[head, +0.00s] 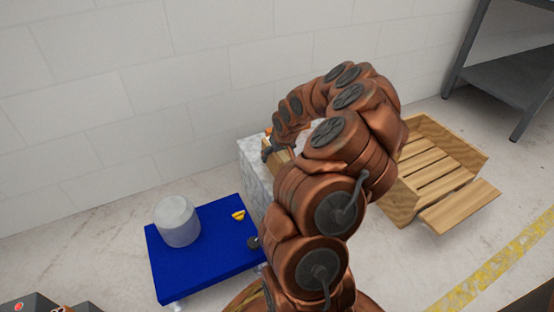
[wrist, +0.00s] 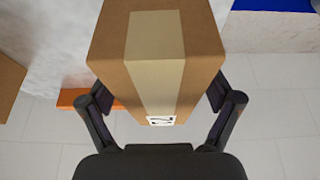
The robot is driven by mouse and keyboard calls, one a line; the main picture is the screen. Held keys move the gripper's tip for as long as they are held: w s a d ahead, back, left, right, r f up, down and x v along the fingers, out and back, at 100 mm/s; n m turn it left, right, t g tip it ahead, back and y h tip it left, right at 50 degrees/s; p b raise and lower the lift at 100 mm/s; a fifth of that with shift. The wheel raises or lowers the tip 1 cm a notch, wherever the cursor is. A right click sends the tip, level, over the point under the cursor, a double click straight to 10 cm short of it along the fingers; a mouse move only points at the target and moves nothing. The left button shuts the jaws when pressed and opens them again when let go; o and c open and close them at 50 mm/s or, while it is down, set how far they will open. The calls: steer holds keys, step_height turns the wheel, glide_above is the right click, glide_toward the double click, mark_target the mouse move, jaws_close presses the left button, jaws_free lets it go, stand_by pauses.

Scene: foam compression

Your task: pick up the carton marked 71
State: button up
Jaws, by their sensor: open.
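A brown carton (wrist: 200,50) with a pale tape strip fills the upper middle of the wrist view. A small white label (wrist: 161,120) with dark marks sits at its near edge, too small and skewed to read surely. My gripper (wrist: 158,92) is open, one finger on each side of the carton. I cannot tell whether the fingers touch it. In the head view my gripper (head: 268,151) is over the light marbled block (head: 254,164), and a brown carton (head: 280,157) shows beside it, mostly hidden by my arm.
Another brown box (wrist: 9,85) and an orange thing (wrist: 74,97) lie left in the wrist view. A blue table (head: 205,262) holds a pale cylinder (head: 177,222) and a small yellow thing (head: 238,215). A wooden crate (head: 440,165) and grey shelf (head: 508,82) stand right.

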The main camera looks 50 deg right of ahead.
steer(key=shift+f, duration=0.15)
steer(key=c, duration=1.6)
jaws_close()
